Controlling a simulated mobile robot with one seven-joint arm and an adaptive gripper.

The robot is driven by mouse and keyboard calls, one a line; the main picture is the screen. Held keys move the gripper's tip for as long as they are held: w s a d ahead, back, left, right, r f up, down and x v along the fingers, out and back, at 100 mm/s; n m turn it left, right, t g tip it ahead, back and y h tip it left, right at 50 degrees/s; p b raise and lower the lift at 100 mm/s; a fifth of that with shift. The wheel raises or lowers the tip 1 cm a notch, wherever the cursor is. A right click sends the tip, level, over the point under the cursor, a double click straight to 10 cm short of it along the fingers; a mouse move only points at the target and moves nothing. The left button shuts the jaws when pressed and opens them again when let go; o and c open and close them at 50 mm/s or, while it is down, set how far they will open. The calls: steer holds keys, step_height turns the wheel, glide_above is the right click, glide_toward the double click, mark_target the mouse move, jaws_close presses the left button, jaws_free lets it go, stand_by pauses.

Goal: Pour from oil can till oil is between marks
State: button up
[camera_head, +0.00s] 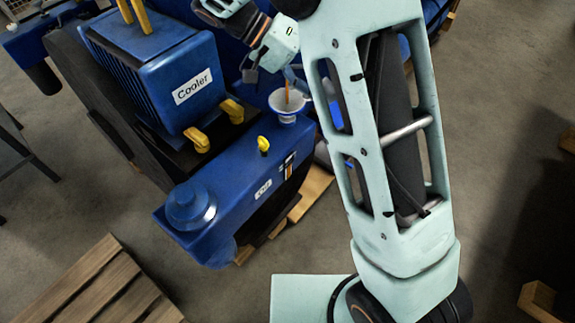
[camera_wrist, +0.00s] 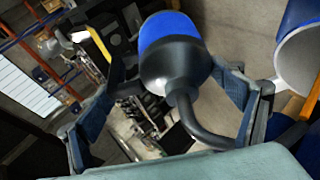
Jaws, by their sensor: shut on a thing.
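The oil can (camera_wrist: 172,55), dark with a blue end and a bent dark tube, sits between the fingers of my gripper (camera_wrist: 165,115) in the wrist view. My gripper is shut on it; the exact contact is hard to see. In the head view my gripper (camera_head: 252,72) is beside the funnel, and my arm hides most or all of the can. The pale funnel (camera_head: 285,117) stands on the blue engine, with a thin orange streak above its mouth. The funnel also shows in the wrist view (camera_wrist: 292,60). A small sight gauge (camera_head: 288,168) shows orange, but its level against the marks is too small to read.
The blue Cooler box (camera_head: 185,90) with yellow fittings stands left of the funnel. A yellow handle (camera_head: 263,144) and a round blue cap (camera_head: 190,204) stick up from the engine (camera_head: 225,185). A wooden pallet (camera_head: 95,285) lies at lower left.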

steer(key=shift+w+a+r+g+h+p, duration=0.15)
steer(key=shift+a+r+g+h+p, duration=0.15)
steer(key=shift+h+p, duration=0.4)
stand_by(3.1)
steer(key=shift+w+a+n+g+h+p, duration=0.2)
steer(key=shift+w+n+g+h+p, duration=0.1)
steer(key=shift+n+h, duration=0.15)
stand_by(3.8)
